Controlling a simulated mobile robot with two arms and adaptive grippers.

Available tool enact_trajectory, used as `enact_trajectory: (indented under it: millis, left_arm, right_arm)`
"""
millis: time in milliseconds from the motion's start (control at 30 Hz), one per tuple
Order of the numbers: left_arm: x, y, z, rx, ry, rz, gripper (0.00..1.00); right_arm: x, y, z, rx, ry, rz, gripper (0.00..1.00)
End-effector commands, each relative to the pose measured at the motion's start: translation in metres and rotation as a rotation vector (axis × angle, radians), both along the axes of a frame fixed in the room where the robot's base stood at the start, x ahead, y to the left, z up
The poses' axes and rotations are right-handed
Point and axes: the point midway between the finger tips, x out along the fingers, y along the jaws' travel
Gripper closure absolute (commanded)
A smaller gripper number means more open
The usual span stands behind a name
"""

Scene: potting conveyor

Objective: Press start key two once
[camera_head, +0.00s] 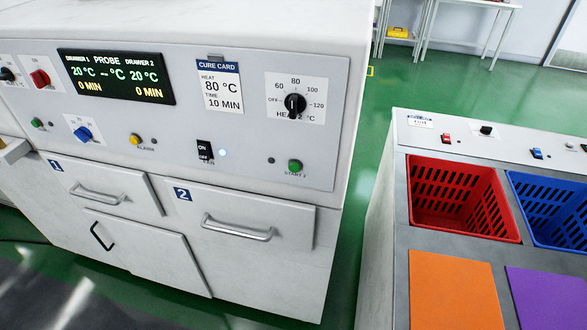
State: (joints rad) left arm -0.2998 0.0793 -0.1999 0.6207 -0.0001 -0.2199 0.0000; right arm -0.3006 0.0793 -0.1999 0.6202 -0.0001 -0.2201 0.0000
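The start key two is a green round button (295,166) labelled START 2, at the lower right of the oven's white control panel (255,130). It stands out from the panel with nothing touching it or covering it. A dark lamp sits just left of it. Another green button (38,123) is at the panel's left end. The display (116,77) reads 20 °C and 0 MIN for both drawers. Drawer 2 (246,214), below the start key, looks shut. Neither of my grippers can be made out in this view.
The panel also holds a heat knob (295,104), a black ON/OFF switch (205,151), a yellow button (135,139) and a blue knob (84,134). Drawer 2's handle (237,229) sticks out below. At right, a bench holds a red bin (458,225) and a blue bin (560,235).

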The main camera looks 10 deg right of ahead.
Motion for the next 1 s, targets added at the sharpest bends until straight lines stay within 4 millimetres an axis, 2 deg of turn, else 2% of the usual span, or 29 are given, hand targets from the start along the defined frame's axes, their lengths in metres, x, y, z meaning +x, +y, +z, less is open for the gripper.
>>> enact_trajectory:
  millis: [33, 200, 1000]
  left_arm:
    - [-0.0001, 0.0001, 0.0, 0.0, 0.0, 0.0, 1.0]
    - [-0.0002, 0.0001, 0.0, 0.0, 0.0, 0.0, 1.0]
    - [-0.0006, 0.0003, -0.0001, 0.0, 0.001, 0.0, 1.0]
  right_arm:
    - [0.0, 0.0004, 0.0, 0.0, 0.0, 0.0, 0.68]
    - [0.0001, 0.0005, 0.0, 0.001, 0.0, 0.0, 1.0]
    - [0.0002, 0.0004, 0.0, 0.0, 0.0, 0.0, 1.0]
